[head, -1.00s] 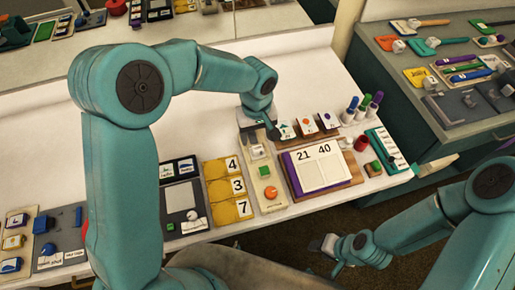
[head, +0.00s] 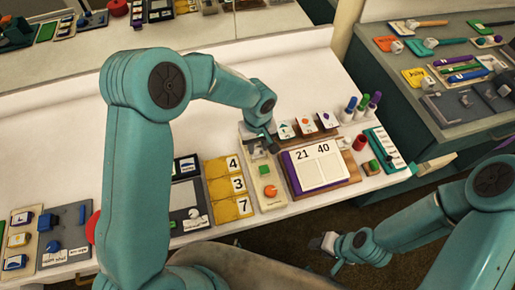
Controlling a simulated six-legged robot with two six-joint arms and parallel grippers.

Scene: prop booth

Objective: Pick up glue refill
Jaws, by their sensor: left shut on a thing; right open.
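My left gripper (head: 268,145) points down at the top end of a narrow beige board (head: 281,200). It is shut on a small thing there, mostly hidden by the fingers. That is where a small white block showed; I cannot read a label to confirm it as the glue refill. My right gripper (head: 326,254) is open and empty, low in front of the table edge.
A tray with a card reading 21 and 40 (head: 318,172) lies right of the board. Yellow number cards (head: 228,185) lie left.

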